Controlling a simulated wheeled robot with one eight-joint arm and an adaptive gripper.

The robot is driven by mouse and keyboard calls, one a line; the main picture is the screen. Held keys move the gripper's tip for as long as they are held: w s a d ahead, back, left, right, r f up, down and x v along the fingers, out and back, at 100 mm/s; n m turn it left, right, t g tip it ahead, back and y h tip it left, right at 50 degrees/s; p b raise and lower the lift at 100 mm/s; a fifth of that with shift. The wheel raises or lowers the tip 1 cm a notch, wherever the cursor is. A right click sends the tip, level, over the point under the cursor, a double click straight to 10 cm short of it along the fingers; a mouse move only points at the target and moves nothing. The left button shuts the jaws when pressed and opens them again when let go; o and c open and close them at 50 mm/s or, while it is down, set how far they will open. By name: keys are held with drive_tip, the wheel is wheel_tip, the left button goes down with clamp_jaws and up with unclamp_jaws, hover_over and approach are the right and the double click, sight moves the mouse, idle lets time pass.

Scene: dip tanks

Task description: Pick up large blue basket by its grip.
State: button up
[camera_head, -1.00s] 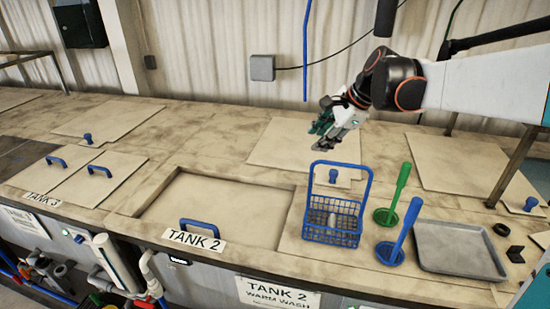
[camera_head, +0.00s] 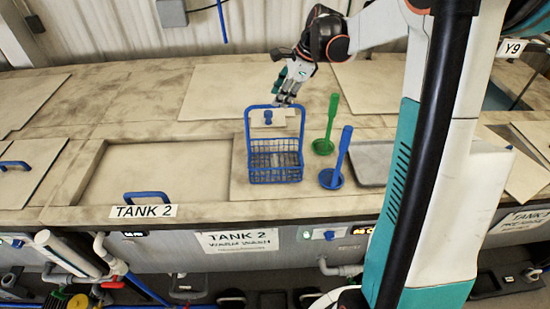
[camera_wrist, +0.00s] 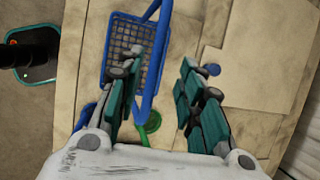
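The large blue basket (camera_head: 275,170) stands upright on the bench, right of the Tank 2 recess. It has mesh sides and a tall loop whose top bar is the grip (camera_head: 258,107). My gripper (camera_head: 287,102) is at the top bar, with its fingers pointing down. In the wrist view the basket (camera_wrist: 118,50) is at upper left. The blue grip (camera_wrist: 157,55) runs between the two open, spread fingers (camera_wrist: 157,75) in the picture. I cannot tell whether a finger touches it. The left finger hides part of the basket.
A green ladle (camera_head: 330,125) and a blue ladle (camera_head: 341,160) stand close right of the basket. A grey tray (camera_head: 370,160) lies beyond them, partly behind my arm. A lid with a blue knob (camera_head: 268,117) is behind the basket. The Tank 2 recess (camera_head: 150,170) is left.

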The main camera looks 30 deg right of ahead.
drive_tip(key=x, duration=0.2)
drive_tip(key=p+x, duration=0.1)
drive_tip(key=x, duration=0.1)
drive_tip(key=shift+s+a+f, duration=0.1)
drive_tip(key=shift+a+f, duration=0.15)
drive_tip(key=shift+f, duration=0.35)
drive_tip(key=shift+f+b, duration=0.25)
drive_tip(key=shift+b, duration=0.1)
drive_tip(key=shift+c, duration=0.6)
clamp_jaws()
